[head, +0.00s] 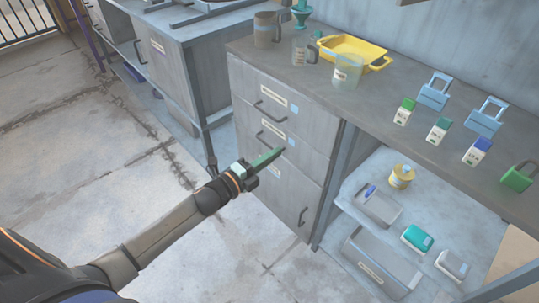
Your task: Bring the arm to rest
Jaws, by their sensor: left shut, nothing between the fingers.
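My left arm comes in from the lower left. Its gripper (268,158) is shut and empty, with green fingers, in front of the grey drawer cabinet (285,185). The fingertips show over the drawer fronts, near the middle drawer's handle; I cannot tell whether they touch it. The drawers look shut. My right gripper is not in view.
Shelves below hold a yellow tin (402,176) and bins. Concrete floor (90,150) is clear at left.

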